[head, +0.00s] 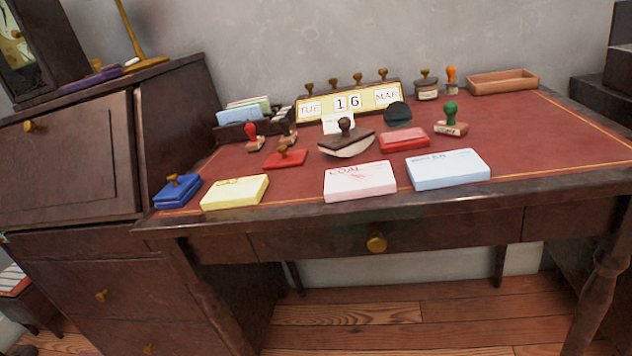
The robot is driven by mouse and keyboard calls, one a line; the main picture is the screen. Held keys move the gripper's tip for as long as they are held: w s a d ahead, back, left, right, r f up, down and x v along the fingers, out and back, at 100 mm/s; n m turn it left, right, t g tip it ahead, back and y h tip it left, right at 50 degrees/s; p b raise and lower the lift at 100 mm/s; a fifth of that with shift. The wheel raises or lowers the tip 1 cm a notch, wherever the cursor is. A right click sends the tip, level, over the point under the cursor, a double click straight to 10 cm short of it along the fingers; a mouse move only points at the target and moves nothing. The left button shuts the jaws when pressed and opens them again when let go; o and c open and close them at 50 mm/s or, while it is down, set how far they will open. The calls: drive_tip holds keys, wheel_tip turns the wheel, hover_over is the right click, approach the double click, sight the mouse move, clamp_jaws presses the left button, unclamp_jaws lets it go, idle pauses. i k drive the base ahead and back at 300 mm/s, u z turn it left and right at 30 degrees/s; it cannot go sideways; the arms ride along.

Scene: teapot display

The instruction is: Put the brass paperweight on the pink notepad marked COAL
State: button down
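The pink notepad (359,184) marked COAL lies flat near the front edge of the desk, right of the yellow notepad (235,194) and left of the pale blue notepad (447,171) marked WATER. Nothing stands on the pink pad. I cannot pick out the brass paperweight for sure. Small brass-coloured knobs show on the blue box (177,193) at the left and on the flat red pad (284,162); neither is clearly a paperweight. My gripper is not in view.
A dark rocker blotter (346,142) stands behind the pink pad, with a red ink pad (404,140) beside it. Stamps and a calendar (348,103) stand farther back. A wooden tray (502,81) is at the back right. The desk's right side is mostly clear.

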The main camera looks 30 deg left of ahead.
sight(357, 175)
drive_tip(key=u, duration=0.05)
drive_tip(key=i, duration=1)
drive_tip(key=z, duration=0.05)
